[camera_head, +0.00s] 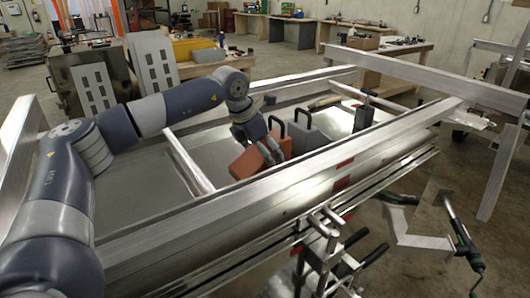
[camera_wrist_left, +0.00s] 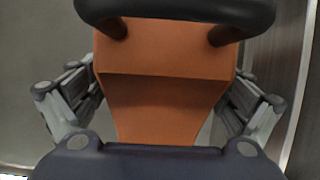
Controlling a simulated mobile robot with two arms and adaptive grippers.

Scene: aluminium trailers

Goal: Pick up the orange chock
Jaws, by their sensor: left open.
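The orange chock (camera_head: 246,164) sits in the aluminium trailer bed, beyond the near side rail, which hides part of its lower edge. My left gripper (camera_head: 264,146) is down at the chock, over its right part. In the left wrist view the orange chock (camera_wrist_left: 165,65) fills the middle, with its black handle (camera_wrist_left: 175,10) across the top. The fingers of my left gripper (camera_wrist_left: 163,105) are open, one on each side of the chock. I cannot tell whether they touch it. My right gripper is not in view.
A grey chock (camera_head: 308,141) with a black handle stands right of the orange one, and another grey block (camera_head: 363,118) stands farther right. The near side rail (camera_head: 270,205) and a crossbar (camera_head: 188,163) border this part of the bed. A workbench (camera_head: 385,45) stands behind.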

